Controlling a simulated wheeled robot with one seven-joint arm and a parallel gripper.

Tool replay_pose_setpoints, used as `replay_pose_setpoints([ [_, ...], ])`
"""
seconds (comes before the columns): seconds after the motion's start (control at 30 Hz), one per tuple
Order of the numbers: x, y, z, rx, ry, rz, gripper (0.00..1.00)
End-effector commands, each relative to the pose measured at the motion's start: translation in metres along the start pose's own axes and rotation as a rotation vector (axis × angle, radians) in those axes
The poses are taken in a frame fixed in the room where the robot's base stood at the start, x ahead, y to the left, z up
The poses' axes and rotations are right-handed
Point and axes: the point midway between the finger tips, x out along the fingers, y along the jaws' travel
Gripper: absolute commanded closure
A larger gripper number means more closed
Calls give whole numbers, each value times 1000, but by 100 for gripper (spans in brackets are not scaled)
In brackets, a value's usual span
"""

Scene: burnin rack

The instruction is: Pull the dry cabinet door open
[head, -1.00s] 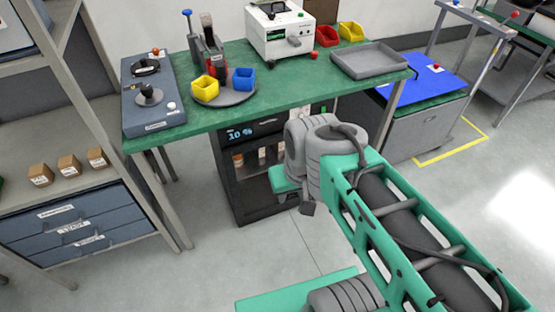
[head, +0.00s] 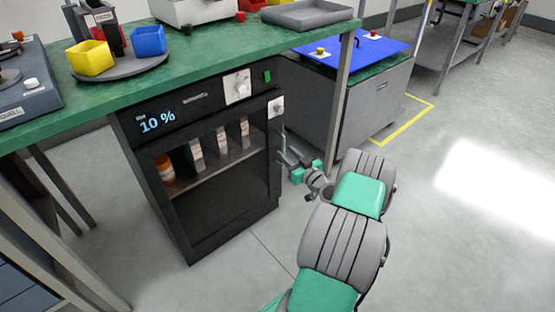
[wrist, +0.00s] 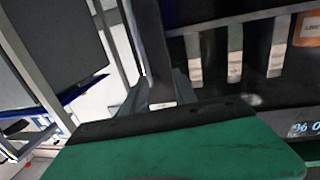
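The dry cabinet (head: 190,250) is a black box under the green bench with a "10 %" display. Its door (head: 275,175) looks closed, and bottles and white-labelled packs show behind its front. A thin upright grey handle (head: 282,138) seems to stand at the door's right edge. My gripper (head: 288,158) is right beside that edge, at handle height; I cannot tell whether it touches the handle or how far its fingers are apart. In the wrist view, the cabinet appears upside down, with its display (wrist: 305,128) at lower right. My green gripper body fills the bottom there.
The green bench top (head: 215,65) overhangs the cabinet, and a bench leg (head: 340,105) stands to its right. A grey cabinet (head: 375,95) with a blue top stands behind that leg. The floor in front and to the right is clear.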

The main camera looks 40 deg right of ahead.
Motion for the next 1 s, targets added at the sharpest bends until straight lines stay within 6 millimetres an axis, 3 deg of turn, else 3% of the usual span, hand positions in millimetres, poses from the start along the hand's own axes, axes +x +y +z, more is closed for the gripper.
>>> replay_pose_setpoints([
  [0.03,-8,13,14,3,24,35,66],
  [0.17,-6,25,13,2,46,65,66],
  [0.4,37,32,11,0,44,71,66],
  [0.6,60,34,8,3,42,70,66],
  [0.83,62,32,7,4,42,68,66],
  [1.0,62,32,8,4,41,67,79],
])
